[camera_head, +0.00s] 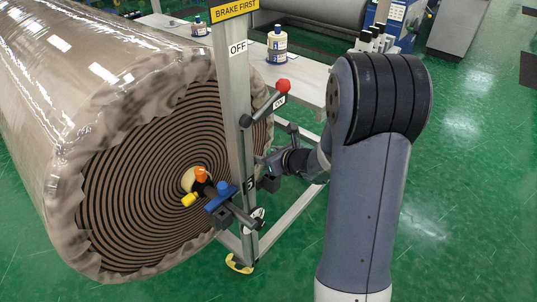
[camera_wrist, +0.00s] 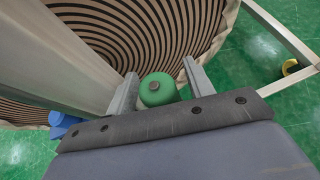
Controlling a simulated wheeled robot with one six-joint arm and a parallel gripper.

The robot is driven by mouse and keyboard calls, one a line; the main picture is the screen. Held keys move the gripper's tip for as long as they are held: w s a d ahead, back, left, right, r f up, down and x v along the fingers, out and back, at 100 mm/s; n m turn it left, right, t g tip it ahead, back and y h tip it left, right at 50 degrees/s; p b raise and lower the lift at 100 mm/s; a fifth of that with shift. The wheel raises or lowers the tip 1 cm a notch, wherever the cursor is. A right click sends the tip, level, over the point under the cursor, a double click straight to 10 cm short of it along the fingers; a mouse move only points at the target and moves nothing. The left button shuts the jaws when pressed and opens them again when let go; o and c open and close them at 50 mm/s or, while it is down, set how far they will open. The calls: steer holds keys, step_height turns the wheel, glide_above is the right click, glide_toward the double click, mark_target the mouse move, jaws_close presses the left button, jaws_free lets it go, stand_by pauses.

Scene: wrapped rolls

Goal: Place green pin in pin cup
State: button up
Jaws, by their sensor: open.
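A green rounded pin head (camera_wrist: 158,90) with a small dark centre lies between the two fingers of my gripper (camera_wrist: 161,72) in the wrist view. The fingers stand apart on either side of it, and I cannot tell whether they touch it. In the head view my gripper (camera_head: 264,172) is beside the steel post, in front of the wrapped roll's right edge. The green pin cannot be made out there. I cannot tell which thing is the pin cup; a cream container with a blue label (camera_head: 277,46) stands on the white table.
A large wrapped roll (camera_head: 110,110) fills the left. The post (camera_head: 237,90) carries a red-knobbed lever (camera_head: 282,86). Orange (camera_head: 201,174), yellow (camera_head: 189,199) and blue (camera_head: 222,189) knobs are near the roll's core.

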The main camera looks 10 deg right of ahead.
steer(key=p+v, duration=0.1)
steer(key=v, duration=1.1)
stand_by(1.0)
